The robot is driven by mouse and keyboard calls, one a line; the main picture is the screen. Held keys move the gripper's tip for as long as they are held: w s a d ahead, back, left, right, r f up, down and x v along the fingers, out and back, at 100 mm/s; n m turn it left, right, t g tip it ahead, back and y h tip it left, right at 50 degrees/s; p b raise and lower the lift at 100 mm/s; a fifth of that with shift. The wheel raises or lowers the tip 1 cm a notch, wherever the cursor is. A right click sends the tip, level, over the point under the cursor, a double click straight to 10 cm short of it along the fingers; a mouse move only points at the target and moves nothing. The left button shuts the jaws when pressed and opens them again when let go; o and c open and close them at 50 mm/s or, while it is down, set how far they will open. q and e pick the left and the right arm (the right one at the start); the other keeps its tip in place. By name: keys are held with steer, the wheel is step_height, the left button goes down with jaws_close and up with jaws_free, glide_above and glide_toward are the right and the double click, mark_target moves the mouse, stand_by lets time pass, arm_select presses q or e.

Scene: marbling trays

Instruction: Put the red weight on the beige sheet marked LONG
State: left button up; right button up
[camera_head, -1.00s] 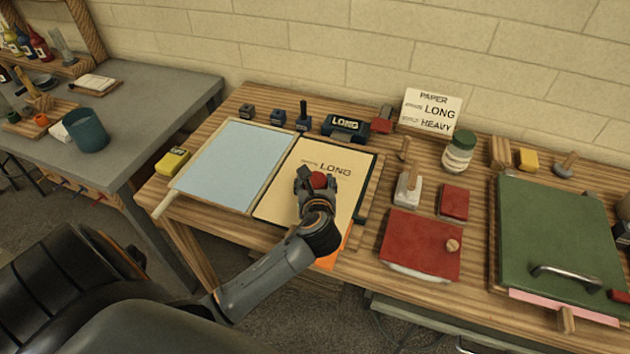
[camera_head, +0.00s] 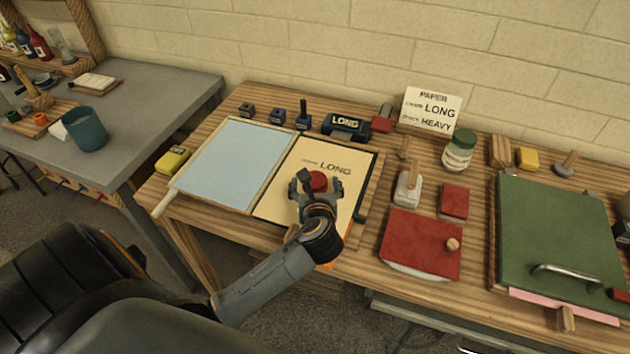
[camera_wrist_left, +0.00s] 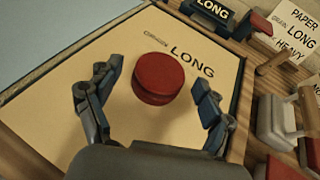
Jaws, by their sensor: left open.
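The red weight (camera_head: 318,181) is a short round disc. It rests on the beige sheet (camera_head: 285,195) marked LONG, just below the printed word. In the left wrist view the red weight (camera_wrist_left: 158,78) sits upright on the beige sheet (camera_wrist_left: 60,110). My left gripper (camera_head: 317,190) is open at the near side of the weight. In the left wrist view its fingers (camera_wrist_left: 155,95) stand apart on either side, with a gap to the weight visible on both sides. My right gripper is not in view.
A pale blue tray (camera_head: 235,160) lies left of the sheet, with a yellow block (camera_head: 172,160) beside it. A LONG stamp (camera_head: 345,126) stands behind. A red board (camera_head: 420,242) and a green board (camera_head: 555,235) lie to the right. A sign (camera_head: 431,109) stands at the wall.

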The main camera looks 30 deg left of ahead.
arm_select(q)
steer(key=v, duration=1)
steer(key=shift+a, duration=0.1)
